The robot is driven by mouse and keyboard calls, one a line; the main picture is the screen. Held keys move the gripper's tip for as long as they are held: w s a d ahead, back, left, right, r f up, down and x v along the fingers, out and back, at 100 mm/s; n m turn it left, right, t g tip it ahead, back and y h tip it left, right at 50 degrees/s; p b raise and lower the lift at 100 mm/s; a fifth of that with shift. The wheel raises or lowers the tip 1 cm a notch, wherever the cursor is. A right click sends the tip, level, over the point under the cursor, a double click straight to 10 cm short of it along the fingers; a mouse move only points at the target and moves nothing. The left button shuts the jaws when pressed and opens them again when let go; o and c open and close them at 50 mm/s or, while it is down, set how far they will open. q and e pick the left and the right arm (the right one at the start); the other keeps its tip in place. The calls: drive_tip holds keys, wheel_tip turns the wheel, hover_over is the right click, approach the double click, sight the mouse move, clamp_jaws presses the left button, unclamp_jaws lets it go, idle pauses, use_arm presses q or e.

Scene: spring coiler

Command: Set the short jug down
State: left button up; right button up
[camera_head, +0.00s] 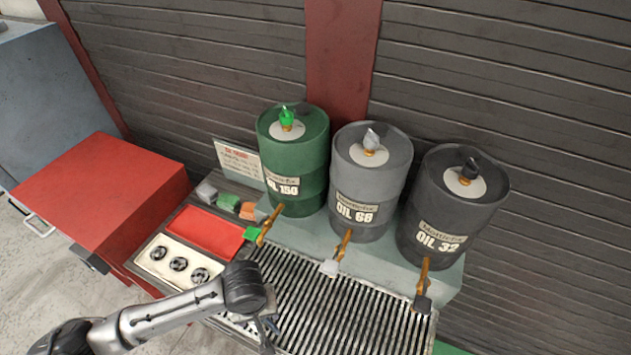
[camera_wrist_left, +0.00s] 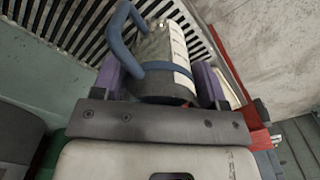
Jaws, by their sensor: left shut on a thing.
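The jug (camera_wrist_left: 158,75) is a grey metal can with a blue handle, a blue band and a white marked strip. It shows in the left wrist view between the purple fingers of my left gripper (camera_wrist_left: 160,85), which is shut on it. In the head view my left gripper (camera_head: 268,330) is at the bottom centre, over the near left part of the slatted drip grate (camera_head: 325,305). The jug is mostly hidden there by my arm. I cannot tell whether its base touches the grate. My right gripper is in neither view.
Green (camera_head: 295,160), grey (camera_head: 370,180) and black (camera_head: 450,205) oil drums stand behind the grate, with taps over its back edge. Left of the grate are a red tray (camera_head: 203,232) and a pale tray with several dark round parts (camera_head: 178,264). The grate's middle looks clear.

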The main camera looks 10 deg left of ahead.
use_arm(q)
drive_tip(key=shift+s+m, duration=0.1)
drive_tip(key=shift+m, duration=0.4)
drive_tip(key=s+m, duration=0.4)
drive_tip(key=w+a+r, duration=0.1)
drive_tip(key=w+r, duration=0.5)
drive_tip(key=r, duration=0.4)
drive_tip(key=w+a+r, duration=0.1)
drive_tip(key=w+r, duration=0.5)
drive_tip(key=r, duration=0.5)
drive_tip(key=s+r+p, duration=0.4)
drive_tip(key=r+p, duration=0.6)
drive_tip(key=p, duration=0.1)
drive_tip(key=s+r+p, duration=0.4)
drive_tip(key=r+p, duration=0.6)
drive_tip(key=p, duration=0.1)
drive_tip(key=shift+s+a+p, duration=0.15)
drive_tip(key=shift+p, duration=0.2)
drive_tip(key=shift+f, duration=0.2)
drive_tip(key=shift+r, duration=0.1)
